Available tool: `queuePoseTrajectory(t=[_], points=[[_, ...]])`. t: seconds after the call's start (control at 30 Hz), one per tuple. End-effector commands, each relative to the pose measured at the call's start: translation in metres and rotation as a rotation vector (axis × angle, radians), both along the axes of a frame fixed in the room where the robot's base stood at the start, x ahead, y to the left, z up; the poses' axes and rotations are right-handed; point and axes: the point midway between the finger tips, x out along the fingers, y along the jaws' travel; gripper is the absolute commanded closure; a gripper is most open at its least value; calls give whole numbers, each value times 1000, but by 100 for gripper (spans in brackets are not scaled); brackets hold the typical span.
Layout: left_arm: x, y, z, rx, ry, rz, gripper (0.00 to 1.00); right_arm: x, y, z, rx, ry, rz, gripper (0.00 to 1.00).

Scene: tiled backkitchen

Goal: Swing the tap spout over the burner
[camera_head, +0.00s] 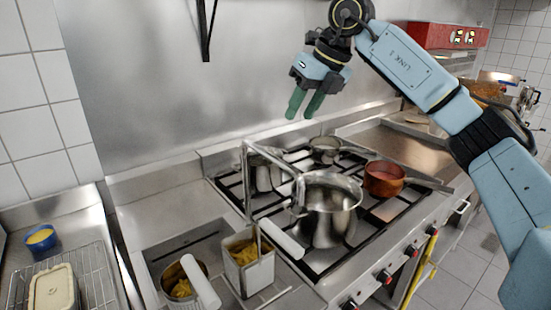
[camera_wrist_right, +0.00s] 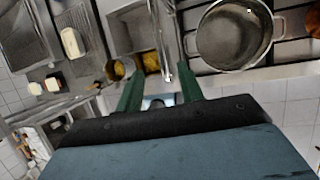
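The metal tap (camera_head: 247,182) stands at the left edge of the stove. Its thin spout (camera_head: 275,160) runs from the top of the upright toward the right and ends near the left rim of the large steel pot (camera_head: 333,194). In the right wrist view the tap (camera_wrist_right: 162,38) shows as a shiny pipe between the sink basin and the pot (camera_wrist_right: 235,35). My right gripper (camera_head: 304,106) is above the back of the stove, pointing down, apart from the tap. Its green fingers are spread with nothing between them. My left gripper is not in view.
A copper pan (camera_head: 384,180) and further steel pots stand on the burners (camera_head: 375,212). A wire rack (camera_head: 93,275) is further left.

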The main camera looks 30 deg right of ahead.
Motion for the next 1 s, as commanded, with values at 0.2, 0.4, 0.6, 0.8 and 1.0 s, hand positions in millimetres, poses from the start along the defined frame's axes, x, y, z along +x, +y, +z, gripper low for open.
queuePoseTrajectory(t=[0.2, 0.4, 0.6, 0.8, 1.0], points=[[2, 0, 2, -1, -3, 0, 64, 13, 8, -33, -1, 4, 0, 62], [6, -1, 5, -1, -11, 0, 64, 28, 17, -72, -1, 4, 2, 62], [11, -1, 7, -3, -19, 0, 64, 40, 24, -101, 0, 2, 0, 62], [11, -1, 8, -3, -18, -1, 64, 46, 27, -114, 1, 0, 0, 62], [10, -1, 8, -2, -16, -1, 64, 46, 27, -115, 1, -1, 1, 62]])
